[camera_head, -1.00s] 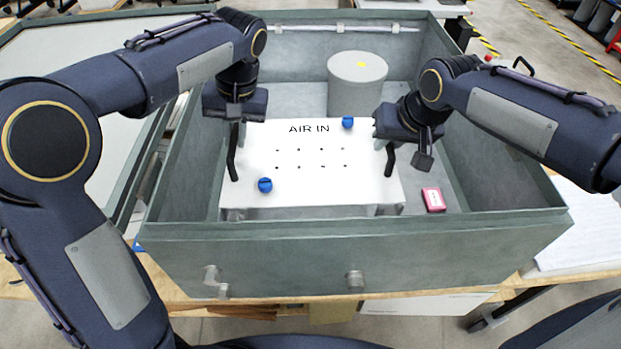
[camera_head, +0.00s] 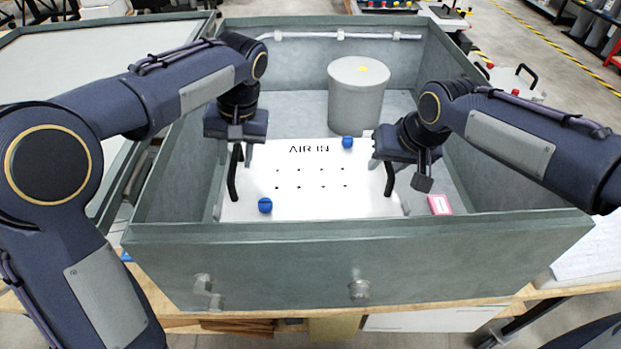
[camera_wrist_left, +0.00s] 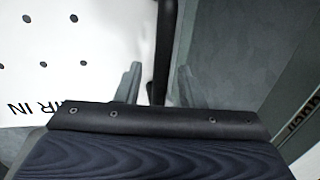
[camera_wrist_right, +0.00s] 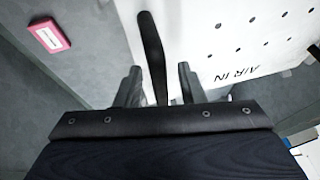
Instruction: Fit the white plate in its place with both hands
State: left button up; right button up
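The white plate (camera_head: 310,195), marked AIR IN, lies inside the grey-green box with two blue knobs and a black handle on each side. My left gripper (camera_head: 236,152) is at the left handle (camera_head: 233,180). In the left wrist view its fingers (camera_wrist_left: 158,86) stand open on both sides of that handle, with gaps. My right gripper (camera_head: 394,165) is at the right handle (camera_head: 389,182). In the right wrist view its fingers (camera_wrist_right: 158,88) stand open around that handle. What lies under the plate is hidden.
The box (camera_head: 290,270) has raised walls all round the plate. A grey cylinder (camera_head: 357,100) stands behind the plate. A pink block (camera_head: 439,204) lies right of the plate on the box floor, also seen in the right wrist view (camera_wrist_right: 48,37). A white pipe runs along the back wall.

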jog(key=shift+r, duration=0.15)
pick_arm(q)
notch_tip(320, 180, up, 12)
jog(key=d, duration=0.2)
jog(key=shift+w+d+f, duration=0.15)
pick_arm(e)
jog(key=v, duration=1.1)
jog(key=shift+s+r, duration=0.2)
jog(key=shift+r, duration=0.1)
jog(key=shift+d, duration=0.15)
